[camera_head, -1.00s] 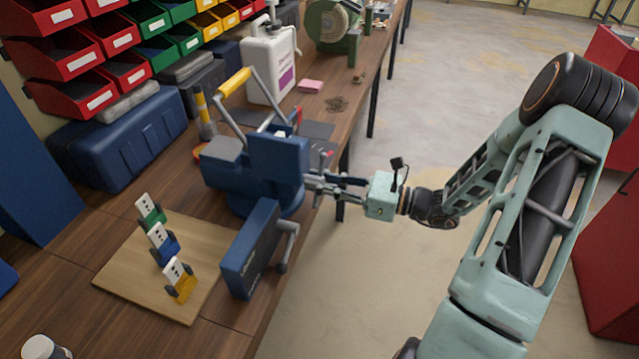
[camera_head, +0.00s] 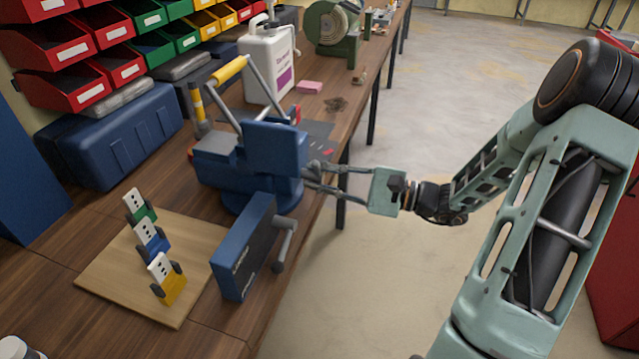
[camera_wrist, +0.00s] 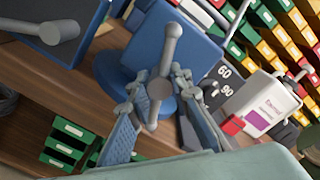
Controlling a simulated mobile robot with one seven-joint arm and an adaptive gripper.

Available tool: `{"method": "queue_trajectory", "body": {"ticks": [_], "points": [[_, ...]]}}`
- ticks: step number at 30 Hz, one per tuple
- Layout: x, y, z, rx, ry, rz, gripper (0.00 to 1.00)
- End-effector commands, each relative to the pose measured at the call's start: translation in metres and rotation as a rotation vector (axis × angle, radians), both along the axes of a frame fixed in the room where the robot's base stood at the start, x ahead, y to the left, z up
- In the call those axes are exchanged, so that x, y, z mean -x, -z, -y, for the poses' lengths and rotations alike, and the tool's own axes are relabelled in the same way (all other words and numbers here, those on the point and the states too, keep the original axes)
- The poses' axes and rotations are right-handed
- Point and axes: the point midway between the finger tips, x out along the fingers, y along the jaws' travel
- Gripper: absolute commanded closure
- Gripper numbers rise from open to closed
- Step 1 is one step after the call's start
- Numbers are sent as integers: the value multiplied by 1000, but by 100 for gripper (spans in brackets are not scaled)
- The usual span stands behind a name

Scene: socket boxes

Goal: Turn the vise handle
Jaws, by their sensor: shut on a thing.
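The blue vise (camera_head: 275,150) stands at the bench's right edge; it also shows in the wrist view (camera_wrist: 192,45). Its grey handle, a bar with rounded ends (camera_wrist: 168,58), slants across the front of the vise in the wrist view. My gripper (camera_head: 313,176) reaches the vise front from the right. In the wrist view its fingers (camera_wrist: 157,92) lie on either side of the bar, shut on it around its lower part. In the head view the handle is small and partly covered by the fingers.
A blue box with a grey crank (camera_head: 245,250) stands close in front of the vise. A wooden board (camera_head: 110,275) with several coloured sockets lies to the left. A white jug (camera_head: 268,68) stands behind.

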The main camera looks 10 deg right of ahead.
Motion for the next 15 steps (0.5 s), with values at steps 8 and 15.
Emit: {"method": "queue_trajectory", "body": {"ticks": [8, 15], "points": [[-1, 4, -1, 132, -2, 231, 100], [-1, 5, -2, 247, -3, 430, 100]]}}
